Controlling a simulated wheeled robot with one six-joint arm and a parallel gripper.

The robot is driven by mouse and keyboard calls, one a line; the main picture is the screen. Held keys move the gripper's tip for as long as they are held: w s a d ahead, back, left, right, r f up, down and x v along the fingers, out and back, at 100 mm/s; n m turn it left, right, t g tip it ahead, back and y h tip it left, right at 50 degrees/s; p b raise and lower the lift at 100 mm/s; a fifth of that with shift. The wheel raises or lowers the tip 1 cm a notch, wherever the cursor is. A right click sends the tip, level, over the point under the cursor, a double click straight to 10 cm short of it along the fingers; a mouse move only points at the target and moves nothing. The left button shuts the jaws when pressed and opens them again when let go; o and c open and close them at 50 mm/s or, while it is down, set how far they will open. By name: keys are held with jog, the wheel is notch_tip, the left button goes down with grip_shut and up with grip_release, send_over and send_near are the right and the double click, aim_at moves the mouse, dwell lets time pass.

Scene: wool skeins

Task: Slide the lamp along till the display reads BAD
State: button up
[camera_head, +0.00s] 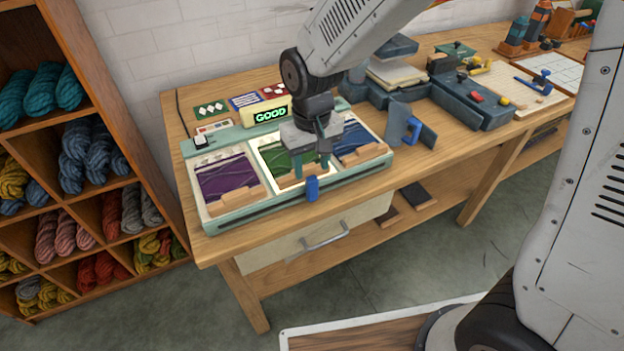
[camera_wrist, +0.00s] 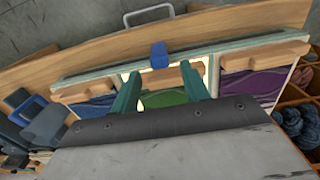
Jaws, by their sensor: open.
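The display (camera_head: 270,115) reads GOOD in green letters on the back of a pale green tray (camera_head: 262,220). The tray has three bays with purple (camera_head: 226,178), green (camera_head: 283,158) and blue (camera_head: 357,138) wool. The middle bay is brightly lit. A blue knob (camera_head: 312,188) stands at the tray's front rail before the middle bay; it also shows in the wrist view (camera_wrist: 159,55). I cannot tell a separate lamp body. My gripper (camera_head: 311,170) is open over the middle bay. In the wrist view its fingertips (camera_wrist: 160,70) are apart, close to the knob, with nothing clearly held.
Wooden blocks (camera_head: 236,200) lie at the bays' front. A grey stand with a blue handle (camera_head: 412,130) is right of the tray. Cards (camera_head: 210,108) lie behind it. Shelves of skeins (camera_head: 75,155) stand left. Bare bench lies along the front.

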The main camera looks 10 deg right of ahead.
aim_at(311, 178)
notch_tip(311, 178, down, 6)
jog(key=shift+d+r, duration=0.1)
jog(key=shift+r, duration=0.1)
grip_shut()
